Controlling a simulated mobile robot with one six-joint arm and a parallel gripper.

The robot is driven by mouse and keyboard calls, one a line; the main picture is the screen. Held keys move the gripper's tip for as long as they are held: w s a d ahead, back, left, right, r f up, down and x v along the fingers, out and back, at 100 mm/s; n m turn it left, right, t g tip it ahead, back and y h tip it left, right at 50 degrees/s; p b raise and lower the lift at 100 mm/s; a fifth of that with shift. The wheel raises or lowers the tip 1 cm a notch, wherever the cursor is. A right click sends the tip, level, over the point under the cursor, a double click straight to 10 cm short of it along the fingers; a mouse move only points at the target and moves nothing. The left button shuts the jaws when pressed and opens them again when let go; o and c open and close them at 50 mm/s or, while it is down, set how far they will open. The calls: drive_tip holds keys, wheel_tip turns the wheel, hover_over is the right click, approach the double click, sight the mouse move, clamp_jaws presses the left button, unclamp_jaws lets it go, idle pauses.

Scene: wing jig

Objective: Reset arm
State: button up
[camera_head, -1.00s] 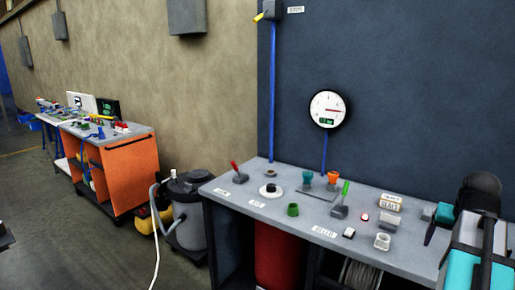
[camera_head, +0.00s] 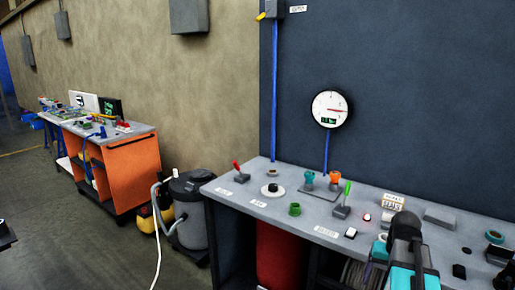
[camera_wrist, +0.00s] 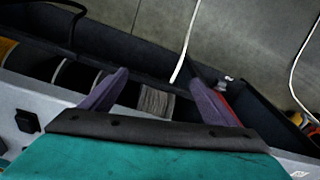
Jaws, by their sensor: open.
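My arm shows at the right of the head view as a teal and black wrist (camera_head: 408,262) above the front right of the grey workbench (camera_head: 262,205). Its fingertips cannot be made out there. In the wrist view my gripper (camera_wrist: 160,92) has two purple-grey fingers spread wide apart with nothing between them. They point over the bench's open lower shelf and the floor. Below them is the teal wrist body (camera_wrist: 150,155).
A vacuum (camera_head: 190,208) and an orange cart (camera_head: 128,172) stand left. Floor beyond is mostly clear.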

drive_tip(key=s+a+f+n+g+y, duration=0.15)
drive_tip(key=s+a+f, duration=0.25)
drive_tip(key=a+f, duration=0.65)
drive_tip(key=s+a+f+n+g, duration=0.25)
drive_tip(key=a+f, duration=0.55)
drive_tip(key=f, duration=0.6)
drive_tip(key=s+a+f+g, duration=0.1)
drive_tip(key=s+a+f, duration=0.2)
drive_tip(key=s+f, duration=0.2)
drive_tip(key=s+a+f+n+g, duration=0.1)
drive_tip(key=s+a+f, duration=0.2)
drive_tip(key=s+f, duration=0.3)
drive_tip(key=s+a+f+g+h, duration=0.1)
drive_tip(key=s+a+f, duration=0.3)
drive_tip(key=s, duration=0.6)
drive_tip(key=shift+s+f+n, duration=0.15)
drive_tip(key=shift+f+n, duration=0.15)
drive_tip(key=shift+f, duration=0.95)
